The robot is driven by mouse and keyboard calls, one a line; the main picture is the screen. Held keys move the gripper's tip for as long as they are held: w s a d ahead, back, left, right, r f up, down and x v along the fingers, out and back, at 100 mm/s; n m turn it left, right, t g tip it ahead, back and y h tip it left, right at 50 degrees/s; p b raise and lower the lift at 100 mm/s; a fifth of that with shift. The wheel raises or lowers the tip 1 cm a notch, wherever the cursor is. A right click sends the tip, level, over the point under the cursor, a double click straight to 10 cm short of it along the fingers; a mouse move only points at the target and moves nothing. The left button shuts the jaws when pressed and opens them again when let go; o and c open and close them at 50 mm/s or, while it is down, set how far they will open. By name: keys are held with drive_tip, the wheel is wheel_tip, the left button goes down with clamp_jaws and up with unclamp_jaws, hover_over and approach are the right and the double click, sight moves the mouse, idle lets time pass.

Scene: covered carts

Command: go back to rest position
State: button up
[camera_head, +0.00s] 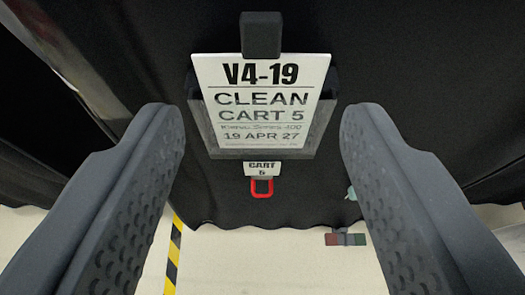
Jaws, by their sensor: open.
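My gripper (262,140) is open, with its two grey textured fingers at the left and right of the head camera view. Between and beyond them, a white card (262,128) reads "V4-19 CLEAN CART 5 19 APR 27". The card sits tilted in a dark grey holder (205,125) on a black cover (280,200). The fingers do not appear to touch the card. A dark block (261,34) overlaps the card's top edge. Below the holder is a small "CART 5" label (262,169) with a red loop (262,188).
The black cover hangs to a wavy hem above a pale floor (270,262). A yellow and black striped tape (173,258) runs along the floor at lower left. A small red and green item (345,239) lies at lower right. A small pale teal thing (351,193) shows beside the right finger.

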drive_tip(key=shift+s+r, duration=0.1)
drive_tip(key=shift+s, duration=0.2)
drive_tip(key=shift+r, duration=0.1)
